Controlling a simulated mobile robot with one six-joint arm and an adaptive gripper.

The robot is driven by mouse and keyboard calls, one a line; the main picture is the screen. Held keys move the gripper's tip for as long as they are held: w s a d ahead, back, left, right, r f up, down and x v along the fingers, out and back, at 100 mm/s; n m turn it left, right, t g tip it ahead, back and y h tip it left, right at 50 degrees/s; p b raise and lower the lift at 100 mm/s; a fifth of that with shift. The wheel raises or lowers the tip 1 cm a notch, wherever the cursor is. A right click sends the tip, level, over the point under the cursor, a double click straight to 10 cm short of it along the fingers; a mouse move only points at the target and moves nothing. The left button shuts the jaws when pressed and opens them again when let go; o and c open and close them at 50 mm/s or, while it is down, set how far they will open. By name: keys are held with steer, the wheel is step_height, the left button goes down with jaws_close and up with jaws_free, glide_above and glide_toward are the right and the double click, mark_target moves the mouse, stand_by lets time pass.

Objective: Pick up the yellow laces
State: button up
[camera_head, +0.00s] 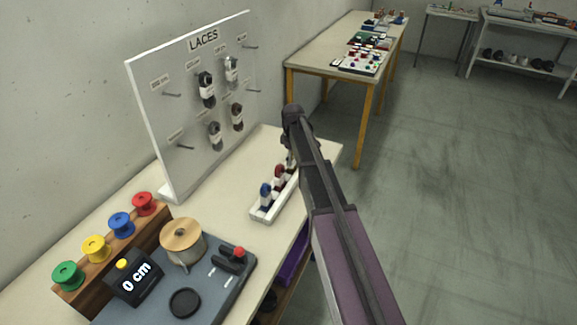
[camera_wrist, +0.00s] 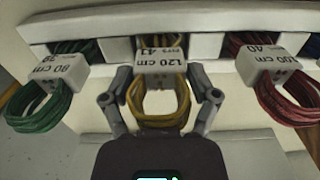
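The yellow laces (camera_wrist: 160,106) are a coiled bundle in a white band marked 120 cm, in the middle of the wrist view. They hang at the front of a white rack (camera_wrist: 215,73). My gripper (camera_wrist: 160,88) is open, with one finger on each side of the yellow bundle; a small gap seems to show between each fingertip and the band. In the head view, my gripper is over the far end of the white rack (camera_head: 262,216) on the table, and the arm hides the yellow laces there.
Green laces (camera_wrist: 36,112) marked 80 cm hang to the left and red laces (camera_wrist: 292,102) marked 100 cm to the right, both close to my fingers. A LACES board (camera_head: 150,110) stands behind the rack. A spool stand (camera_head: 110,262) and a measuring device (camera_head: 210,290) are nearer.

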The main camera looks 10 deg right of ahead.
mark_target(293, 159)
steer(key=shift+r, duration=0.1)
stand_by(0.4)
step_height(293, 159, up, 2)
steer(key=p, duration=0.2)
steer(key=shift+r+p, duration=0.25)
steer(key=shift+p, duration=0.1)
steer(key=shift+s+r+p, duration=0.4)
steer(key=shift+r+p, duration=0.2)
steer(key=shift+p, duration=0.05)
steer(key=s, duration=1)
steer(key=s+r+p, duration=0.1)
steer(key=s, duration=0.4)
steer(key=shift+a, duration=0.3)
steer(key=shift+s, duration=0.1)
steer(key=shift+c, duration=0.2)
steer(key=shift+s, duration=0.25)
